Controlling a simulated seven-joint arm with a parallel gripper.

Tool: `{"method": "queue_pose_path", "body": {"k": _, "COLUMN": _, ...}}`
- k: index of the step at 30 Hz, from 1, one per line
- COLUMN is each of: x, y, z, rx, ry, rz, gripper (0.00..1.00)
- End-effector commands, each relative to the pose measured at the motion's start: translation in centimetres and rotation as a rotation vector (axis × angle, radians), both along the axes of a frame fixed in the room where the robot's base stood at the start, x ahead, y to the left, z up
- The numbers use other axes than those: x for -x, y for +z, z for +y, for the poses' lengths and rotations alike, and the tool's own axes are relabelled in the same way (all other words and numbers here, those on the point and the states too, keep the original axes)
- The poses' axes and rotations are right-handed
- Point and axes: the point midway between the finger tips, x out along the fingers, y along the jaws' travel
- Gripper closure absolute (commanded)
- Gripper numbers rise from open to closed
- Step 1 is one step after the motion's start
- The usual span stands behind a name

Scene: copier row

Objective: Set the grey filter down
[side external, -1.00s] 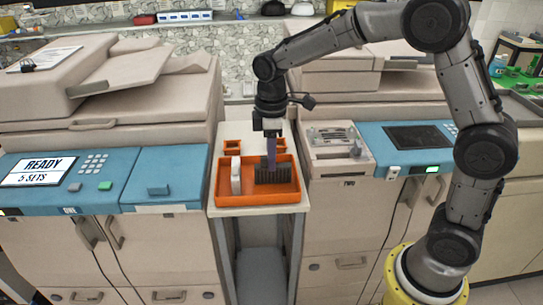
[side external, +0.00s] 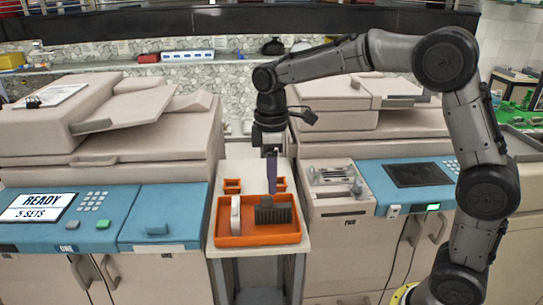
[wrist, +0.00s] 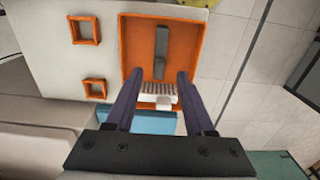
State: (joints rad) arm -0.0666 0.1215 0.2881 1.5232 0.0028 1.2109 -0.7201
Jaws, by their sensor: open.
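The grey filter (side external: 273,211), dark and ridged, stands in the right part of the orange tray (side external: 258,240). A slim white piece (side external: 236,214) stands beside it on the left, with a gap between. My gripper (side external: 272,190) is above the filter, pointing down, empty and clear of it. In the wrist view, the open fingers (wrist: 157,85) stand apart. There the filter (wrist: 161,54) shows as a grey bar in the tray, and the white piece (wrist: 158,90) shows a pleated side between the fingers.
Two small orange holders (side external: 232,186) sit behind the tray on the pale counter. Copiers with blue panels flank it: a left one (side external: 60,215) with a READY screen, and a right one (side external: 415,174). The counter is narrow, with little room beside the tray.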

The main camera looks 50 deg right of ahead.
Motion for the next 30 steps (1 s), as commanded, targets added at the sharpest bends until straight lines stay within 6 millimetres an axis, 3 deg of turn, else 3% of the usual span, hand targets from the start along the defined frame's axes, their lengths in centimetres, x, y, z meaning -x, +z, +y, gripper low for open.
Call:
{"method": "queue_pose_path", "body": {"k": 3, "x": -0.1, "y": 2.5, "z": 0.0, "rx": 0.000, "ry": 0.000, "rz": -0.004, "gripper": 0.46}}
{"method": "queue_pose_path", "body": {"k": 9, "x": -0.1, "y": 5.2, "z": 0.0, "rx": 0.000, "ry": 0.000, "rz": -0.001, "gripper": 0.46}}
{"method": "queue_pose_path", "body": {"k": 17, "x": 0.1, "y": 6.2, "z": 0.0, "rx": 0.000, "ry": -0.002, "rz": -0.001, "gripper": 0.46}}
{"method": "queue_pose_path", "body": {"k": 20, "x": 0.9, "y": 6.7, "z": -0.2, "rx": -0.001, "ry": -0.026, "rz": -0.018, "gripper": 0.46}}
{"method": "queue_pose_path", "body": {"k": 23, "x": 3.3, "y": 7.6, "z": -0.6, "rx": -0.007, "ry": -0.097, "rz": -0.066, "gripper": 0.46}}
{"method": "queue_pose_path", "body": {"k": 30, "x": 12.8, "y": 8.3, "z": -1.8, "rx": -0.054, "ry": -0.387, "rz": -0.247, "gripper": 0.46}}
